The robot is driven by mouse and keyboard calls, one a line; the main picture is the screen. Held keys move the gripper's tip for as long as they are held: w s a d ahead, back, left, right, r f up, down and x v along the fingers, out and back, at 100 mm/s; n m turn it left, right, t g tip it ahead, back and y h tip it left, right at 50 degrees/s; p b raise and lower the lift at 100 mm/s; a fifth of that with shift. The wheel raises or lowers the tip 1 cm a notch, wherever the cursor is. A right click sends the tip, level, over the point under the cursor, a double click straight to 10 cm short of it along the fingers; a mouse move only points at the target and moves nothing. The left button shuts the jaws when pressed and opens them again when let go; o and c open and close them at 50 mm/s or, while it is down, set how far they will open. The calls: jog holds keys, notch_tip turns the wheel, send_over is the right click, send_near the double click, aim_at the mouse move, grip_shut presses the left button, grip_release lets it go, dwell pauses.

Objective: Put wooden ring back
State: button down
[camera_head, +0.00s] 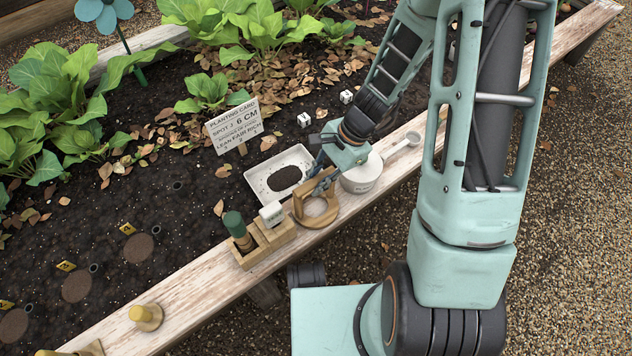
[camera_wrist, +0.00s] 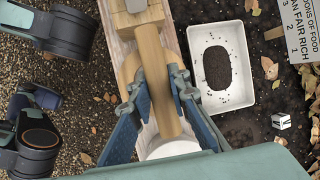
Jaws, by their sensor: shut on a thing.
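The wooden ring (camera_head: 331,214) is at the edge board of the raised bed, right of a wooden holder block (camera_head: 266,246). My gripper (camera_head: 319,183) is shut on the ring's upper part from above. In the wrist view the ring (camera_wrist: 158,90) shows nearly edge-on between the two blue fingers of my gripper (camera_wrist: 160,105). A paler wooden piece (camera_wrist: 129,68) lies close beside it there. I cannot tell whether the ring rests on the board or hangs just above it.
A white tray with dark soil (camera_head: 252,181) lies behind the ring. A white pot (camera_head: 361,179) stands close to its right. A planting card (camera_head: 234,127) stands in the bed.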

jog(key=shift+f, duration=0.1)
jog(key=c, duration=1.8)
grip_release()
jog(key=shift+r, duration=0.35)
jog(key=p+v, duration=0.4)
jog(key=v, duration=0.7)
jog(key=shift+d+r, duration=0.25)
jog(key=shift+r, duration=0.1)
